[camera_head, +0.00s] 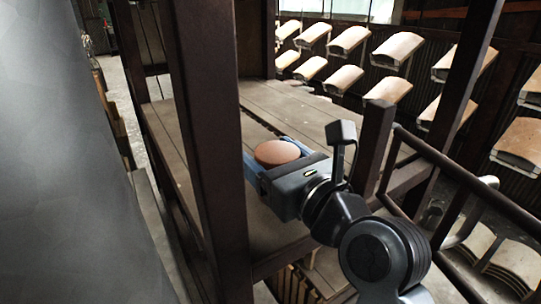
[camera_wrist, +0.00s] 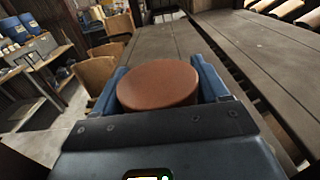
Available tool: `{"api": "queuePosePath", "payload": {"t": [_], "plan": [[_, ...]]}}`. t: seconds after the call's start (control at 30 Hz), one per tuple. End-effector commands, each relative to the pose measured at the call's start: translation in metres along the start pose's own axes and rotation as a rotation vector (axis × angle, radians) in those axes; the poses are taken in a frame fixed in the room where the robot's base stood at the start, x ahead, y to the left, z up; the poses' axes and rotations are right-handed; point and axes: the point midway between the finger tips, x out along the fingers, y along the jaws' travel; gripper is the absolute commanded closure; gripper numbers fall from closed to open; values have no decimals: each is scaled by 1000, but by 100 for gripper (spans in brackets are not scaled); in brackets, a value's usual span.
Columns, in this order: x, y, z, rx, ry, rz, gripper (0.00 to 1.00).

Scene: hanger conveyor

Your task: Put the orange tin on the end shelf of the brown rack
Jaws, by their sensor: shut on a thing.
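The orange tin (camera_head: 277,153) is round with a flat brownish-orange top. It sits between the two blue fingers of my gripper (camera_head: 268,160), which is shut on it. In the wrist view the tin (camera_wrist: 158,84) fills the space between the fingers (camera_wrist: 160,85), top facing the camera. My gripper holds it over a grey plank shelf (camera_head: 255,104) of the brown rack (camera_head: 205,120). I cannot tell whether the tin's underside touches the planks, as the fingers and gripper body hide it.
A thick brown post of the rack stands just left of my gripper. A shorter post (camera_head: 373,148) and dark rails (camera_head: 470,180) are close on the right. The planks beyond the tin are bare. Curved pale hanging pieces (camera_head: 348,40) line the background.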

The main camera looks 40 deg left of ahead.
Motion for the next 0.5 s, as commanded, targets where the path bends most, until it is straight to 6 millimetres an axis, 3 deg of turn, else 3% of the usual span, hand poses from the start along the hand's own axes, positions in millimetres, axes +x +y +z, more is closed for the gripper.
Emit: {"api": "queuePosePath", "payload": {"t": [0.2,0.23,0.5], "plan": [[0,0,-2,1,-1,0,69],[0,0,-2,1,1,1,24],[0,0,-2,1,0,0,1]]}}
